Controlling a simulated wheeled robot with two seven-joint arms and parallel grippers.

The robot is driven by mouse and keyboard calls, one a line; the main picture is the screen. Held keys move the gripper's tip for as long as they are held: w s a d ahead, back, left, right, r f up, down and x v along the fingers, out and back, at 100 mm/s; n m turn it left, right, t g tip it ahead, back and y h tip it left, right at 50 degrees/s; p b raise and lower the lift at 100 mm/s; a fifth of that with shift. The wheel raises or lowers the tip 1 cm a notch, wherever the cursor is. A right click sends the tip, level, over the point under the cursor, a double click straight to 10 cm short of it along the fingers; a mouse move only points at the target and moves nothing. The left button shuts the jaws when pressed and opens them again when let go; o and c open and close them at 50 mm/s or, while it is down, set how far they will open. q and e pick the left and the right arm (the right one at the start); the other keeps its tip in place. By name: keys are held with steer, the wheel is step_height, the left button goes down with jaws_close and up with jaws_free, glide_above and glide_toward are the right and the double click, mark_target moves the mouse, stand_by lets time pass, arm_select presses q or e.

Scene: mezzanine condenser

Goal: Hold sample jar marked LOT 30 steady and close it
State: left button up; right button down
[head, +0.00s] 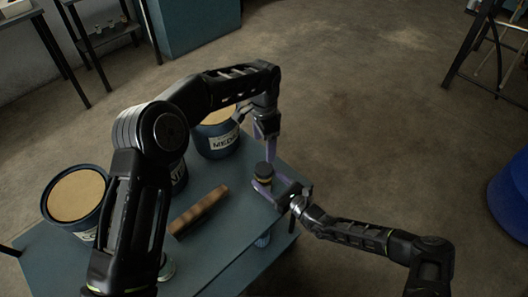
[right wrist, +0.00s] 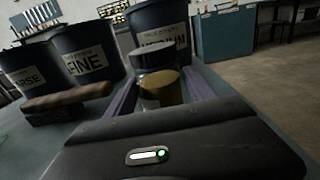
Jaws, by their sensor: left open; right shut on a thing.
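The sample jar (head: 264,173) stands at the bench's right edge; its top looks dark in the head view. In the right wrist view the jar (right wrist: 160,90) has a yellowish-brown lower part and a dark grey upper part. No LOT marking can be read. My right gripper (head: 265,186) is shut on the jar, its purple fingers on either side. My left gripper (head: 270,151) is open, pointing down just above and behind the jar. I cannot tell whether it touches the jar top. It does not show in the right wrist view.
Blue tubs labelled MEDIUM (right wrist: 160,32), FINE (right wrist: 87,55) and partly hidden COARSE (right wrist: 30,75) line the bench. A brown wooden block (head: 200,209) lies left of the jar. A blue drum (head: 511,195) stands at far right.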

mark_target(271, 183)
arm_select(q)
steer(key=shift+r, duration=0.4)
arm_select(e)
steer(key=shift+c, duration=1.3)
jaws_free()
steer(key=shift+s+d, duration=0.1)
arm_select(q)
steer(key=shift+f+b, duration=0.4)
arm_select(e)
steer(key=shift+v, duration=3.75)
